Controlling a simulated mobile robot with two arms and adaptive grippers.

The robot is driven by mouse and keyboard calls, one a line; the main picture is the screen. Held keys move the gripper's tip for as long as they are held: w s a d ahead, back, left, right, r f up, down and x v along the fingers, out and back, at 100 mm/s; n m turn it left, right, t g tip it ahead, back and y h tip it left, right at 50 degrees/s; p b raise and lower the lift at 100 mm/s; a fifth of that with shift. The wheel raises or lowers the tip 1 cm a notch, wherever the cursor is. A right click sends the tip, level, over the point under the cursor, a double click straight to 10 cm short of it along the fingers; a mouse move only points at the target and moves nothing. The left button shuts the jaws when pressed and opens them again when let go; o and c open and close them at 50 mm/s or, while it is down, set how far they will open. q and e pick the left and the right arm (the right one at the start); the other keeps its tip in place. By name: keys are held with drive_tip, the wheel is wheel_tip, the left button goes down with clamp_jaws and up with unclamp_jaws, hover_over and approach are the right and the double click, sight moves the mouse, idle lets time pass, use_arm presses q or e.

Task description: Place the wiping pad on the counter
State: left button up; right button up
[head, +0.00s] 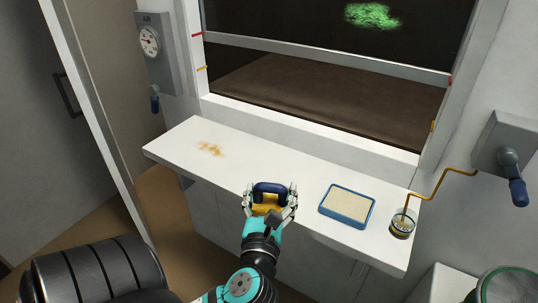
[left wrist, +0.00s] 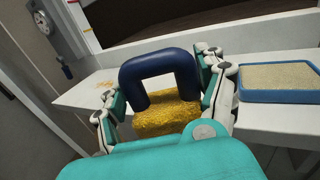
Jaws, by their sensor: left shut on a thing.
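The wiping pad has a dark blue loop handle (head: 271,188) and a yellow sponge body (head: 266,205). It also shows in the left wrist view, with its handle (left wrist: 157,72) above the yellow body (left wrist: 166,116). My left gripper (head: 270,200) is shut on the pad, with a finger on each side of it. In the head view the pad appears over the front edge of the white counter (head: 275,163). I cannot tell whether it touches the counter. My right gripper is not in view.
A brown smear (head: 210,149) marks the counter's left part. A blue tray with a pale fill (head: 347,205) and a glass jar (head: 402,225) with an orange tube stand at the right. A window frame (head: 310,125) borders the back. The counter's middle is bare.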

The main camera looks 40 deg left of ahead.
use_arm(q)
drive_tip(key=w+a+b, duration=0.1)
drive_tip(key=w+b, duration=0.1)
drive_tip(key=w+a+f+b, duration=0.1)
drive_tip(key=a+b, duration=0.1)
drive_tip(key=b, duration=0.1)
drive_tip(key=shift+w+a+f, duration=0.15)
drive_tip(key=shift+w, duration=0.25)
drive_tip(key=x, duration=0.5)
drive_tip(key=p+x, duration=0.1)
drive_tip(key=x, duration=0.4)
drive_tip(key=shift+w+a+f, duration=0.1)
drive_tip(key=shift+a+f, duration=0.1)
drive_tip(key=shift+a, duration=0.3)
wheel_tip(320, 180, down, 4)
drive_tip(key=shift+r, duration=0.25)
drive_tip(key=o, duration=1.2)
drive_tip(key=shift+f, duration=0.1)
